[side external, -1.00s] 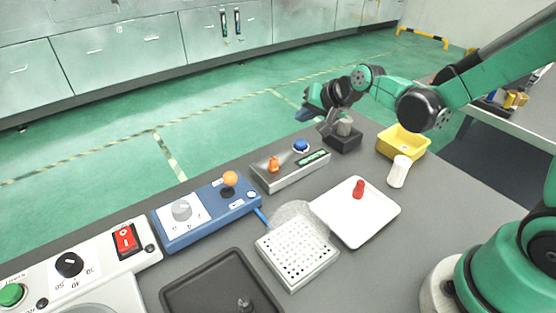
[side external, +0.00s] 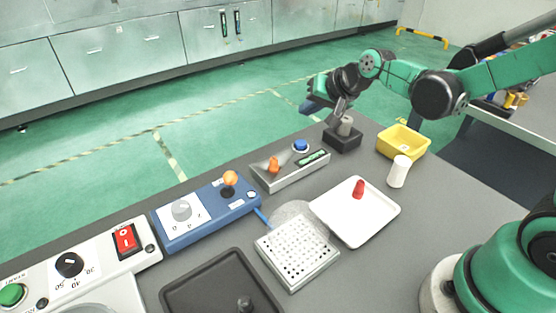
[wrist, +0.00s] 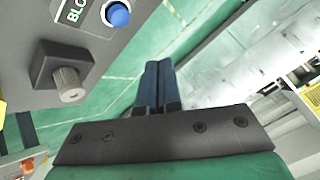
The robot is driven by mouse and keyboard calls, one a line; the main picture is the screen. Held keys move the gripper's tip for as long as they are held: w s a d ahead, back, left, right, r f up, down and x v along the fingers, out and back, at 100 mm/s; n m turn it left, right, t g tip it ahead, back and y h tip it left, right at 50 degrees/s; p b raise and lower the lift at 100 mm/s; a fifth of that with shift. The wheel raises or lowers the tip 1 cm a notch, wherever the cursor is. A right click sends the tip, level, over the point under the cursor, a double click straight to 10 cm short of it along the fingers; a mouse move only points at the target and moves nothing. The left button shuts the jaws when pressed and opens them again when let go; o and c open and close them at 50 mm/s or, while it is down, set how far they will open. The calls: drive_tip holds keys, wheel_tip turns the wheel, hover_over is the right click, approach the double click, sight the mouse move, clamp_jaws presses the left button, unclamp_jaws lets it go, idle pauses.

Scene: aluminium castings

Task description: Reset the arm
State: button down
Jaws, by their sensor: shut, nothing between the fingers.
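My gripper (side external: 310,108) is at the upper middle of the side view, raised near the far edge of the table, with nothing held. In the wrist view its two dark blue fingers (wrist: 158,75) lie together, shut, with the green floor behind them. A small black box with a grey knob (side external: 344,135) stands close by on the table, below the gripper in the picture. The box also shows in the wrist view (wrist: 50,62), left of the fingers and apart from them.
A yellow bin (side external: 408,153), a white cylinder (side external: 399,172) and a white tray (side external: 335,213) with a red piece (side external: 359,189) stand nearer my base. A grey unit with a blue button (side external: 300,146), a blue control box (side external: 215,226) and a perforated block (side external: 297,252) are further left.

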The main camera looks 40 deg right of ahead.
drive_tip(key=s+a+r+n+g+h, duration=0.1)
drive_tip(key=s+n, duration=0.5)
drive_tip(key=s, duration=0.7)
drive_tip(key=shift+a+r+n+g, duration=0.4)
drive_tip(key=shift+a+g, duration=0.05)
drive_tip(key=shift+g, duration=0.05)
